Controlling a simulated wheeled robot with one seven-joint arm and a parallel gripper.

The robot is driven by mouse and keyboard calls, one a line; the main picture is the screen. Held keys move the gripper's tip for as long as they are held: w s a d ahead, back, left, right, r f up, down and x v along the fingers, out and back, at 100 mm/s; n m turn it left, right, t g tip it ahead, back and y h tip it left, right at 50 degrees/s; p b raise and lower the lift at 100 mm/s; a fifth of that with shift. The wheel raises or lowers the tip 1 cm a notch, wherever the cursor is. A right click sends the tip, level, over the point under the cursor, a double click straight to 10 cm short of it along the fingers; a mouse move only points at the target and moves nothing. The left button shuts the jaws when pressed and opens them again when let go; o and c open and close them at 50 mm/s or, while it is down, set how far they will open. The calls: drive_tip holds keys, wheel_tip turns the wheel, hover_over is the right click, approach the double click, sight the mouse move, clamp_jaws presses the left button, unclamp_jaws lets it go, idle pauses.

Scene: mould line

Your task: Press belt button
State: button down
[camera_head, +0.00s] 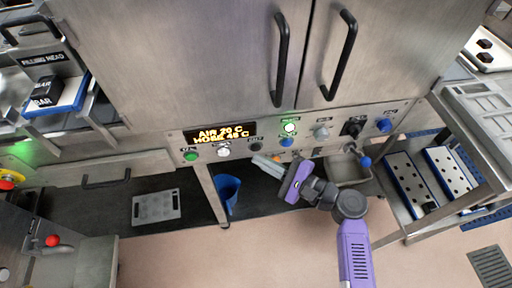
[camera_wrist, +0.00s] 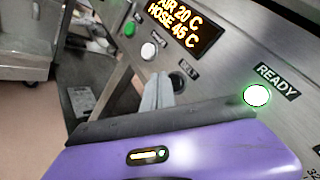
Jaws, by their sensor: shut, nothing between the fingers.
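The control panel (camera_head: 238,148) runs below the steel cabinet doors. A dark round button (camera_head: 256,147) sits right of the white button; in the wrist view the dark button (camera_wrist: 177,82) is under a label that seems to read BELT, partly covered by my fingers. My gripper (camera_head: 260,162) is shut and empty, with its pale fingertips just below this button in the head view. In the wrist view my gripper (camera_wrist: 159,78) points at the panel beside the button. I cannot tell if it touches.
Green (camera_head: 190,156) and white (camera_head: 223,152) buttons sit to the left under the lit display (camera_head: 219,132). The lit READY lamp (camera_wrist: 257,95) is right of the dark button. A blue knob (camera_head: 287,142) is nearby. A blue bin (camera_head: 228,190) stands below.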

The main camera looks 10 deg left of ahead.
drive_tip(key=shift+w, duration=0.1)
idle(0.7)
drive_tip(key=shift+w+a, duration=0.15)
drive_tip(key=shift+w, duration=0.15)
